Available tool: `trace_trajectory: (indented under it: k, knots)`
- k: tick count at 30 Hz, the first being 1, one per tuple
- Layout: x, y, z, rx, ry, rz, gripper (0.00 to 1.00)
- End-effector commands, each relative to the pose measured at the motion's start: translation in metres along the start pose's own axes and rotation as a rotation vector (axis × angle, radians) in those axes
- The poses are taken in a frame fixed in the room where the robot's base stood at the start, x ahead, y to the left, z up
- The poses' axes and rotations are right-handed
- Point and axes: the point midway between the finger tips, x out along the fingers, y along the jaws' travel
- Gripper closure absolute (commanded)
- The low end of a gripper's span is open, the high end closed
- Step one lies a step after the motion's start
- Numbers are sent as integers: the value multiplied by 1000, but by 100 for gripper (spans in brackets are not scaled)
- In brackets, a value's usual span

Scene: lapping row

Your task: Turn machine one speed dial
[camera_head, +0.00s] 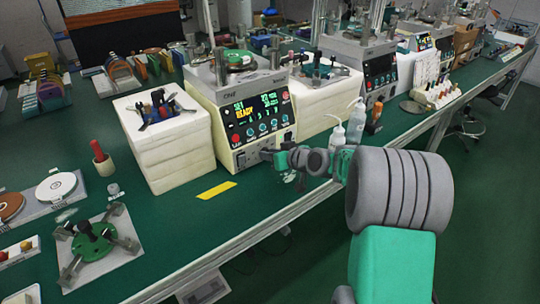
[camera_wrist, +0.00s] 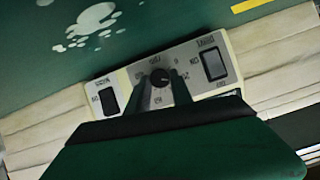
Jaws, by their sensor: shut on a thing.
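The nearest lapping machine (camera_head: 240,110) is a cream box with a lit screen reading READY and a row of small knobs. My gripper (camera_head: 272,156) reaches its low front edge from the right. In the wrist view a round black dial (camera_wrist: 160,77) with a light pointer mark sits on a pale panel (camera_wrist: 130,78) with printed numbers around it. My gripper (camera_wrist: 161,88) is there too, its two dark fingers shut on the dial from both sides. The dial is hidden behind my gripper in the head view.
Black rocker switches (camera_wrist: 215,64) flank the dial. A yellow strip (camera_head: 217,190) lies on the green bench in front of the machine. White bottles (camera_head: 356,122) stand right of it. A white block stack (camera_head: 165,145) stands left. A fixture with a green disc (camera_head: 93,243) lies front left.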

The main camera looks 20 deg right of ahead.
Motion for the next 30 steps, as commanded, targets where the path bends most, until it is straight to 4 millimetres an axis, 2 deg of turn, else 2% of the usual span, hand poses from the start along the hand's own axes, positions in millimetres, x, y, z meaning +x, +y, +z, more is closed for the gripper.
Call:
trace_trajectory:
  k: [12,27,28,30]
  knots:
    - [0,3,1,158,-9,-77,100]
    - [0,2,0,173,-9,-85,100]
    - [0,2,0,173,-9,-85,71]
    - [0,2,0,172,-9,-85,65]
